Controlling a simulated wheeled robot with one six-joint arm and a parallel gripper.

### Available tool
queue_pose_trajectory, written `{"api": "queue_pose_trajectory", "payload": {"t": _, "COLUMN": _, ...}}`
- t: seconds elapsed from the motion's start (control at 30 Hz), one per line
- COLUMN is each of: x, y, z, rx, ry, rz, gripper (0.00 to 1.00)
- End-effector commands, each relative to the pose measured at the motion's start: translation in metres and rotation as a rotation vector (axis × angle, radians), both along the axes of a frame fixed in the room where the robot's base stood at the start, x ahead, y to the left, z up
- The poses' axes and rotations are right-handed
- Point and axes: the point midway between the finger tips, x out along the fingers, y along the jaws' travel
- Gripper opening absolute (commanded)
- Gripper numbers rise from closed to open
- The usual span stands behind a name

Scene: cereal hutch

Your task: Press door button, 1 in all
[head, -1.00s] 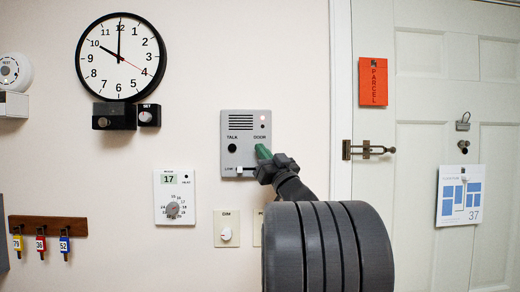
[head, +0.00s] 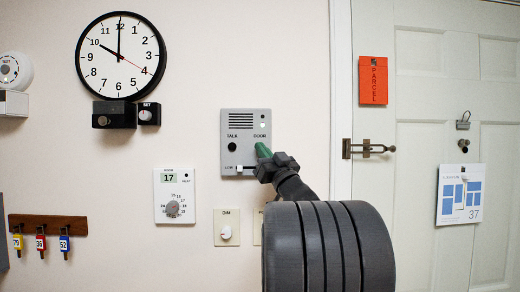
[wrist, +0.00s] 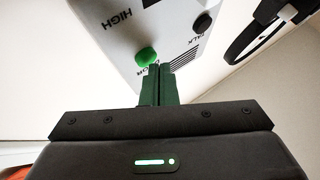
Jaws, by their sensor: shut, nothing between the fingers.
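The grey intercom panel (head: 230,165) is on the wall, with a speaker grille, a black TALK button (head: 232,147) and a DOOR label. A white indicator light (head: 263,125) is lit above the label.
A white slider (head: 239,169) is at the panel's lower edge, close to my gripper. A thermostat (head: 174,197) and a DIM knob (head: 226,233) are below. A clock (head: 120,57) hangs to the left, and a door (head: 420,90) with a latch (head: 368,148) stands to the right.

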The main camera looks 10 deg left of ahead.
Motion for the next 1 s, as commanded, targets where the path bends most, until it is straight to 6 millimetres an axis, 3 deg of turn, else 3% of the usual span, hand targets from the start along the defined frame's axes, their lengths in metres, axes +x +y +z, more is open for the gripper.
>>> {"api": "queue_pose_trajectory", "payload": {"t": 0.5, "x": -0.010, "y": -0.003, "z": -0.001, "rx": -0.001, "ry": -0.001, "rz": -0.001, "gripper": 0.00}}
{"api": "queue_pose_trajectory", "payload": {"t": 1.0, "x": -0.054, "y": -0.016, "z": -0.001, "rx": -0.001, "ry": -0.001, "rz": -0.001, "gripper": 0.00}}
